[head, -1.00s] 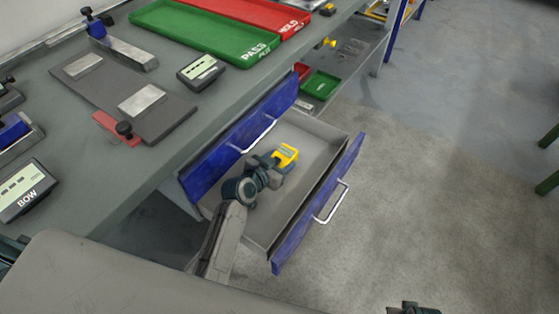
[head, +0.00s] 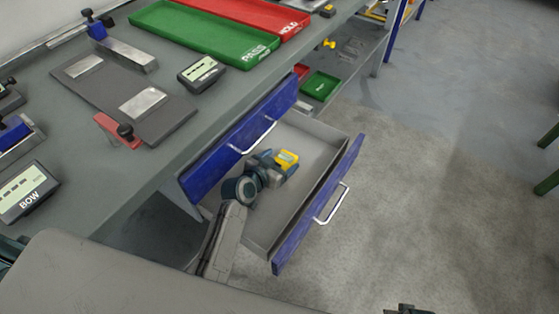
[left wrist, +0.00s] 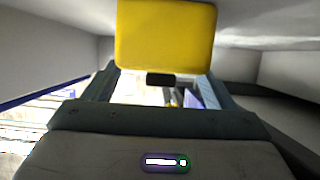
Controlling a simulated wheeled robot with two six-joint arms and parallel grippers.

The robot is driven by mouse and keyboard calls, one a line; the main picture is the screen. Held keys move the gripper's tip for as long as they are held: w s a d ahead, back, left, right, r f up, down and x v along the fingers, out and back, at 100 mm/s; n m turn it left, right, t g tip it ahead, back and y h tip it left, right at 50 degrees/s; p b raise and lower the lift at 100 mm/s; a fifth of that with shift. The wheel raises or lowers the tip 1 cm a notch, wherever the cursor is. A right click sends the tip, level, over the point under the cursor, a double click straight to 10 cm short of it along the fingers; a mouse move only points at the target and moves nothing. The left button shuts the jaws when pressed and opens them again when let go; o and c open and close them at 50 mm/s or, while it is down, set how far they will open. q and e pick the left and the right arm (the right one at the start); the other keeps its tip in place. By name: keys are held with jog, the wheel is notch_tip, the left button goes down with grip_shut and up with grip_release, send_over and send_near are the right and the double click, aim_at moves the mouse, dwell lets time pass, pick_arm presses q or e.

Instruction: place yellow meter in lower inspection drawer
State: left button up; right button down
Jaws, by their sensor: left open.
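The yellow meter (head: 288,158) is inside the open lower drawer (head: 318,207), at the tip of my left gripper (head: 278,168). In the left wrist view the yellow meter (left wrist: 166,35) shows as a plain yellow block just beyond and between the fingers of my left gripper (left wrist: 160,78). That gripper is open, its fingers on either side of the meter. Whether the meter rests on the drawer floor is hard to tell. Only a small dark part of my right gripper (head: 408,309) shows at the bottom edge; its fingers are not clear.
The upper drawer (head: 240,140) has a blue front and sits above and left of the open one. Green (head: 200,32) and red (head: 265,14) trays and a display (head: 201,74) lie on the bench. The floor right of the drawer is clear.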

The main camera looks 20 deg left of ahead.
pick_arm(q)
jog(key=v, duration=0.7)
jog(key=shift+s+r, duration=0.15)
jog(key=shift+r, duration=0.15)
pick_arm(e)
jog(key=shift+r, duration=0.15)
jog(key=shift+s, duration=0.1)
dwell(0.6)
